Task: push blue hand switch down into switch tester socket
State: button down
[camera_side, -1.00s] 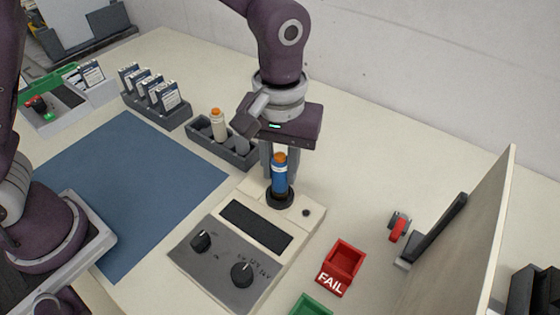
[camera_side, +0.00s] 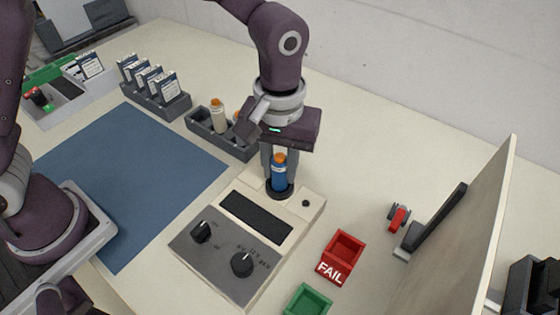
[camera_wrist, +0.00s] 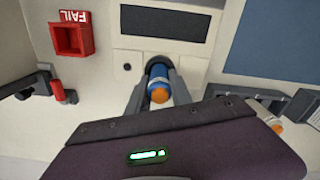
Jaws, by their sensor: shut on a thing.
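The blue hand switch (camera_side: 279,174) with an orange top stands upright over the dark round socket (camera_side: 280,190) of the switch tester (camera_side: 247,232). Its lower end appears to be inside the socket ring; how deep cannot be told. My gripper (camera_side: 279,163) is shut on the switch from above. In the wrist view the switch (camera_wrist: 158,82) sits between my two fingers (camera_wrist: 158,90), orange end toward the camera.
A red FAIL bin (camera_side: 341,258) and a green bin (camera_side: 308,301) stand right of the tester. A grey rack (camera_side: 221,140) with a white switch stands behind. A blue mat (camera_side: 130,185) lies left. An upright panel (camera_side: 460,245) stands at the right.

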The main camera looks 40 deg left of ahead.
jog(key=c, duration=1.1)
grip_release()
notch_tip(320, 180, up, 7)
jog(key=s+a+r+m+t, duration=0.15)
jog(key=s+a+r, duration=0.25)
jog(key=a+r, duration=0.5)
jog(key=s+a+t, duration=0.1)
jog(key=s+a, duration=0.2)
jog(key=s, duration=0.1)
jog(key=s+a+m+t, duration=0.1)
jog(key=s+a, duration=0.2)
jog(key=s, duration=0.1)
jog(key=s+a+m+t, duration=0.1)
jog(key=s+a+t, duration=0.1)
jog(key=s+a, duration=0.2)
jog(key=shift+s, duration=0.35)
